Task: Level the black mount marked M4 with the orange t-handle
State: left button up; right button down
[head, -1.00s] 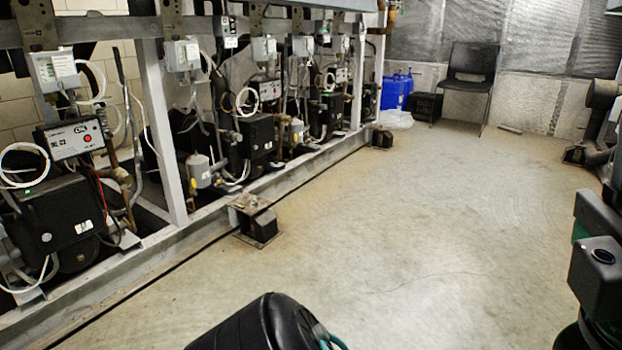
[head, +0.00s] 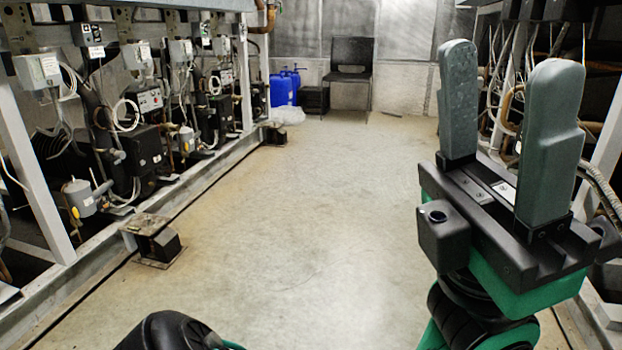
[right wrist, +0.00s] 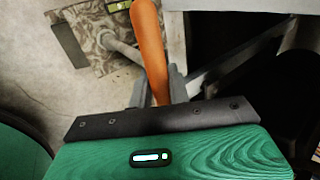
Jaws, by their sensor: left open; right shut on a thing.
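In the head view a black mount (head: 165,243) with a rusty top plate stands on the floor by the left rack; no M4 mark is readable. My left gripper (head: 510,145) is open and empty, fingers up, at the right of the head view.
A compressor rack (head: 45,190) with boxes and cables runs along the left. Another rack stands at the right behind my left gripper. A second black mount (head: 272,133), blue containers (head: 284,90) and a black chair (head: 349,73) are farther back. The middle floor is clear.

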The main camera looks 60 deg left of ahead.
dwell(0.3)
jog(key=shift+r+m+p, duration=0.2)
jog(key=shift+m+p, duration=0.2)
jog(key=shift+p, duration=0.6)
jog(key=m+g+p, duration=0.1)
jog(key=p, duration=0.1)
jog(key=shift+s+a+h+p, duration=0.15)
jog(key=shift+h+p, duration=0.15)
jog(key=shift+f+m, duration=0.2)
jog(key=shift+m, duration=0.1)
jog(key=shift+p, duration=0.3)
